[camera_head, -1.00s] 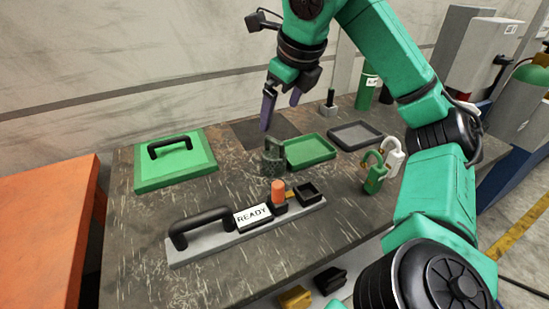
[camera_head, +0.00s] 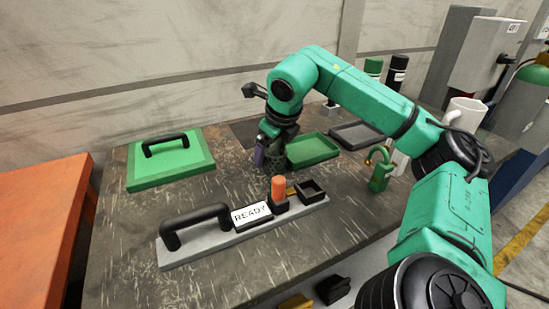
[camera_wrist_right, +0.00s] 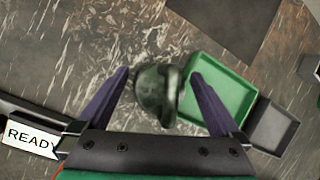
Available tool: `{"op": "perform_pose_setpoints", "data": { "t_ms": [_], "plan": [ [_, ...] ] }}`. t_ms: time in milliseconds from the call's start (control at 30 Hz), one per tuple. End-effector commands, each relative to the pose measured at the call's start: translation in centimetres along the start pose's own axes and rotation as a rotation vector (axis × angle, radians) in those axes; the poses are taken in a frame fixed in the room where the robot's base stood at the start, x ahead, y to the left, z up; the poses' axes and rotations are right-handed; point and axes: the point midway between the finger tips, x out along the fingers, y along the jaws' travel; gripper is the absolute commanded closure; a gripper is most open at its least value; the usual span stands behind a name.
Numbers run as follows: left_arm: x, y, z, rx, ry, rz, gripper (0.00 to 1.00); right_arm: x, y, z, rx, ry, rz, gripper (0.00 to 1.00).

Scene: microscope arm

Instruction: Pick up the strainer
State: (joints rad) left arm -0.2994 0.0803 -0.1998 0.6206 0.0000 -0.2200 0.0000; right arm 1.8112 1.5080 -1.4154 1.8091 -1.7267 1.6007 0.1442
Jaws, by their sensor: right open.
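The strainer is a small dark green mesh vessel; in the head view (camera_head: 275,160) it stands on the table just left of the green tray, partly hidden by my right gripper. In the right wrist view the strainer (camera_wrist_right: 152,88) shows from above, with a curved lip or handle on its right side. My right gripper (camera_head: 264,154) points down at it, open. My left gripper is not in view.
A green tray (camera_head: 330,148) lies close right of the strainer, with a grey tray (camera_head: 367,131) beyond. A READY panel (camera_head: 182,253) with handle and orange knob stands in front. A green padlock (camera_head: 379,180) is at right, a green handled plate (camera_head: 190,168) at left.

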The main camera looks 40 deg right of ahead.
Motion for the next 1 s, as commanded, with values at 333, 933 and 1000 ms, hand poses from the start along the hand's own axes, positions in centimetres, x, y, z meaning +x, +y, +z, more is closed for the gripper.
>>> {"op": "perform_pose_setpoints", "data": {
  "t_ms": [333, 933, 1000],
  "plan": [
    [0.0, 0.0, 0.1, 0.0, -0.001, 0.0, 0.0, -0.1, 0.0, 0.0, 0.0, 0.0, 0.0, 0.81],
    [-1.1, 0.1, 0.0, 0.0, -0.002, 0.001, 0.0, -6.5, -1.3, 2.8, 0.0, -0.004, 0.002, 1.0],
    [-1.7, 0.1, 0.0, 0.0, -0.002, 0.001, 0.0, -8.9, -1.8, 3.8, -0.001, -0.004, 0.003, 1.0]
  ]
}}
